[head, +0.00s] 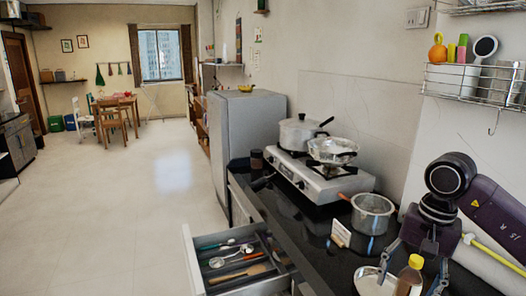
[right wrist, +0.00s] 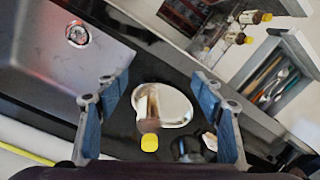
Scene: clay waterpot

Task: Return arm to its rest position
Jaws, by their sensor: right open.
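My right gripper (head: 412,271) is at the lower right of the head view, pointing down over the dark counter, its fingers spread apart. In the right wrist view its blue-padded fingers (right wrist: 158,112) are open with nothing pinched between them. A bottle with a yellow cap (head: 410,276) appears between the fingers in the head view. It also shows in the right wrist view (right wrist: 149,112), in front of a shiny round dish (right wrist: 174,103). Whether a finger touches the bottle is unclear. My left gripper is not in view.
A sink (right wrist: 60,60) lies beside the counter. A steel pot (head: 372,214) and a stove (head: 318,180) stand farther back. An open drawer (head: 190,262) with utensils juts out at the lower left. A wire rack (head: 470,88) hangs above my right arm. The floor at left is clear.

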